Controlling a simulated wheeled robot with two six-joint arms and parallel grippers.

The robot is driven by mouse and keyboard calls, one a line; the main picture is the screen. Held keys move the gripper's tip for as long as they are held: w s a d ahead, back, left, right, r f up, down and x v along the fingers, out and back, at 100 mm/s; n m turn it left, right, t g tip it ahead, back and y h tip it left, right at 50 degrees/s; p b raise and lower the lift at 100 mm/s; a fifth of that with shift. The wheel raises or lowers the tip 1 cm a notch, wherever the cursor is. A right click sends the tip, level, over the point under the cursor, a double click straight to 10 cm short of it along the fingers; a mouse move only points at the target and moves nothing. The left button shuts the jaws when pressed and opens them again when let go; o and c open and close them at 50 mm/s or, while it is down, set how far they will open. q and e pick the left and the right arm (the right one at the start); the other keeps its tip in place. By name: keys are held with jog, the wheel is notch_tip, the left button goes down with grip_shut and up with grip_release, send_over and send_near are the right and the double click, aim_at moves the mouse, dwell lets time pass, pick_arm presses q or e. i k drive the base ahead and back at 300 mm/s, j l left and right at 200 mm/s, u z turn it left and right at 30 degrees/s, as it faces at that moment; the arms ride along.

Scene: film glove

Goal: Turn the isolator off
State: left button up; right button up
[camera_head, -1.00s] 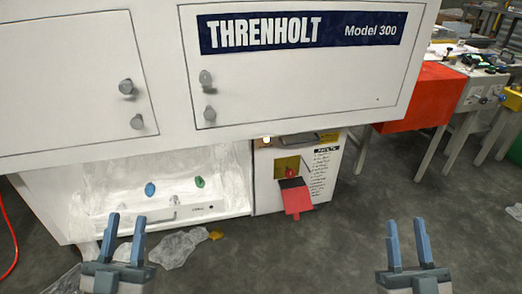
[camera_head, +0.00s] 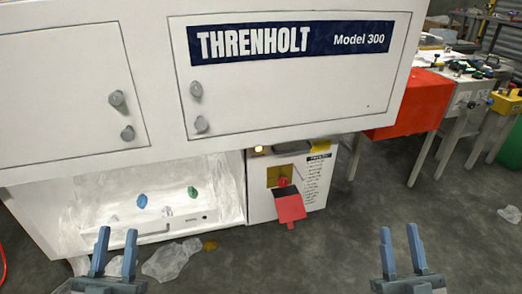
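The isolator is most likely the red switch (camera_head: 284,182) on a yellow plate (camera_head: 272,177), set in a white panel (camera_head: 260,206) at the lower right of the white machine. A red flap (camera_head: 290,208) with a dark upper edge hangs just below the switch. The switch is small, so its exact position cannot be read. My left gripper (camera_head: 115,252) is open and empty in front of the recess, left of the panel. My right gripper (camera_head: 401,249) is open and empty over the floor, right of the panel. Neither touches anything.
The machine's cabinet (camera_head: 290,90) overhangs the panel. A lit lamp (camera_head: 259,149) sits at the panel's top. A recess holds a blue knob (camera_head: 142,201) and a green knob (camera_head: 193,192). Clear film (camera_head: 172,262) lies on the floor. A red-sided bench (camera_head: 415,105) stands right; floor between is free.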

aim_at(283, 182)
jog(key=i+l+z, duration=0.25)
jog(key=i+l, duration=0.3)
jog(key=i+l+z, duration=0.3)
jog(key=i+l, duration=0.25)
jog(key=i, duration=0.05)
